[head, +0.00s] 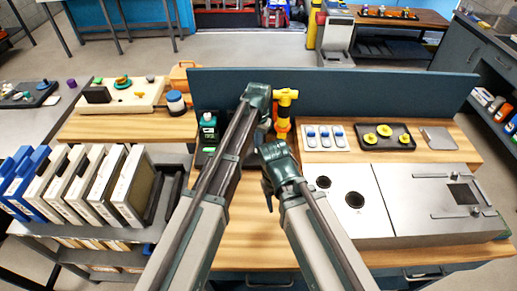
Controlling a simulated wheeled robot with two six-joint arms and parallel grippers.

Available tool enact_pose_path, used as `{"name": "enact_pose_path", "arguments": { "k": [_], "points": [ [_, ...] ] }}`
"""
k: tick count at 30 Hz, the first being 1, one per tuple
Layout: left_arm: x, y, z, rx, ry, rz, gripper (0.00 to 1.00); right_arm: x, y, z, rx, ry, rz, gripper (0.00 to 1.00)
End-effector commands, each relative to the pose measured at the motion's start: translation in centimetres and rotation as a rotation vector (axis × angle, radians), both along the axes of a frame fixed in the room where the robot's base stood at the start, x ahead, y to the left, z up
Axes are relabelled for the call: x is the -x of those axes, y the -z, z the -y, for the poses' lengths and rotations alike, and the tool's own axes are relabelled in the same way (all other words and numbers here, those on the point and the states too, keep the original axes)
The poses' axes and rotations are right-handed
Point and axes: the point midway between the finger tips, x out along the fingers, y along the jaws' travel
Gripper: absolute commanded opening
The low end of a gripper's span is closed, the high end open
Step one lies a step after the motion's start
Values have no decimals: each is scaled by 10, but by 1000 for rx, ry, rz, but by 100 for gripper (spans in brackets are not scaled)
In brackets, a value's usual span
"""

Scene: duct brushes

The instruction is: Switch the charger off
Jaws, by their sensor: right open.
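A dark unit with a green-topped block (208,132), which looks like the charger, stands on the bench just left of my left forearm. My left arm partly hides it, and I cannot make out its switch. My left gripper (259,98) is in front of the blue back panel, beside a yellow and black tool (285,108); its fingers are not clear. My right gripper (268,160) is open and low over the middle of the bench, close to my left forearm. I see nothing held in it.
A white panel with blue-topped pieces (325,138), a dark tray with yellow knobs (387,136) and a grey plate (438,138) lie right. A metal housing (410,205) fills the front right. Upright filter panels (125,190) stand left. The blue back panel (400,92) bounds the bench.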

Motion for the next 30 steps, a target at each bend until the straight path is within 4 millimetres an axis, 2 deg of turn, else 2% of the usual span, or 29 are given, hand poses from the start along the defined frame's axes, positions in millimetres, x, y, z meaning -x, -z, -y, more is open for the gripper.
{"name": "enact_pose_path", "arguments": {
  "k": [23,30],
  "points": [
    [0,12,0,0,0,0,0,0,12,0,0,0,0,50],
    [0,5,0,0,0,0,0,0,5,0,0,0,0,50]
  ]
}}
